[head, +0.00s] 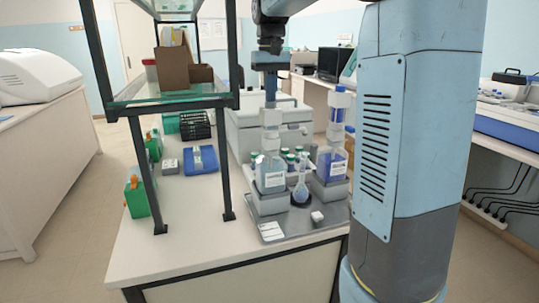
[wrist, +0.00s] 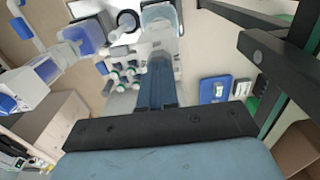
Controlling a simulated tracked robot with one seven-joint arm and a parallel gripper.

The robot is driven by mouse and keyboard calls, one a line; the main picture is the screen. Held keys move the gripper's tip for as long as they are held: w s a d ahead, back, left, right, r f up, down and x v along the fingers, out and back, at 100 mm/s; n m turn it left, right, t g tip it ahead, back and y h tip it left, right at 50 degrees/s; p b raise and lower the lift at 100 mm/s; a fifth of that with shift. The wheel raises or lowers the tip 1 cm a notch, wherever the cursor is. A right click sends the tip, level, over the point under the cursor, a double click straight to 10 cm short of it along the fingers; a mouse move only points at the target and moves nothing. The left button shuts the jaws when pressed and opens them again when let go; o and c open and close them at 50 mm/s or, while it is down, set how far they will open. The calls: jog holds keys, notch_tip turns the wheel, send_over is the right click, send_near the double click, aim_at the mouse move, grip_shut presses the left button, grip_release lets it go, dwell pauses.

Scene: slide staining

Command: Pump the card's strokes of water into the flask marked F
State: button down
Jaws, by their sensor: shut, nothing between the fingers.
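Two bottles with pump tops stand on grey blocks. The left bottle (head: 270,178) holds pale, clear liquid; the right bottle (head: 332,165) holds blue liquid. Their labels are too small to read. A small flask (head: 300,190) stands between them in a dark round base; no letter on it is readable. A white card (head: 271,231) lies at the tray's front left, its print unreadable. My gripper (head: 270,92) is shut and empty, pointing down right over the left bottle's pump (head: 271,118). In the wrist view its blue fingers (wrist: 158,80) hide part of the pump; contact is unclear.
Several green- and white-capped vials (wrist: 122,76) stand behind the flask. A small white block (head: 317,217) lies on the tray's front. A dark-framed glass shelf (head: 170,98) rises to the left. A blue case (head: 201,160) lies beneath it. The bench front is clear.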

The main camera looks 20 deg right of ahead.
jog(key=shift+r, duration=2.45)
jog(key=shift+f, duration=0.1)
jog(key=shift+f, duration=0.35)
jog(key=shift+f, duration=0.35)
